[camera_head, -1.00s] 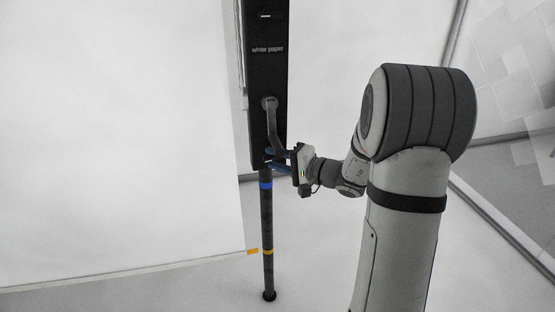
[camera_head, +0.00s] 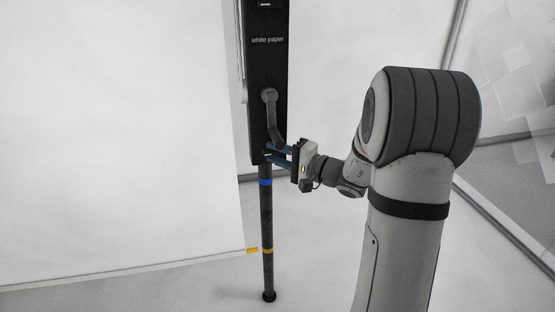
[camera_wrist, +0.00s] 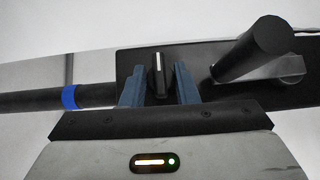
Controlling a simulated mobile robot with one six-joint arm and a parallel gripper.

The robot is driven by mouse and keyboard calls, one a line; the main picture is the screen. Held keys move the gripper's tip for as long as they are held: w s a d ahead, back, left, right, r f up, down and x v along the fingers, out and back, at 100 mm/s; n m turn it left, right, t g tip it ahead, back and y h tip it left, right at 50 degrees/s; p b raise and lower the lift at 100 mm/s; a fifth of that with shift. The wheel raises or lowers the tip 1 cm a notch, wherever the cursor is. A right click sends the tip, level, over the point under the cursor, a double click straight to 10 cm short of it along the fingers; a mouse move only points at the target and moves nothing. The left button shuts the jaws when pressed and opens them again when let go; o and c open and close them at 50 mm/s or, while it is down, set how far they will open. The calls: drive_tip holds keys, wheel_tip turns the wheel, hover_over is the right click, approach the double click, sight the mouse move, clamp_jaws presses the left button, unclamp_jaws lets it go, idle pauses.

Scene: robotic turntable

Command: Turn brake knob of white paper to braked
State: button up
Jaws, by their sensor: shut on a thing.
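The brake knob (camera_wrist: 158,76) is a small black knob with a white line, on the lower part of the black panel marked "white paper" (camera_head: 267,74). In the wrist view its line runs straight up the picture, across the panel's length. My gripper (camera_head: 267,153) reaches the panel's lower end from the right. In the wrist view my gripper (camera_wrist: 158,88) has its two blue fingers on either side of the knob, shut on it.
A grey crank handle (camera_head: 274,115) sits on the panel just above my gripper, close to the fingers; it also shows in the wrist view (camera_wrist: 252,50). A dark pole (camera_head: 267,225) with blue and yellow bands stands below the panel. A large white sheet (camera_head: 120,130) hangs at left.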

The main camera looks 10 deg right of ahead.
drive_tip(key=o, duration=0.6)
drive_tip(key=v, duration=0.8)
drive_tip(key=shift+a, duration=0.1)
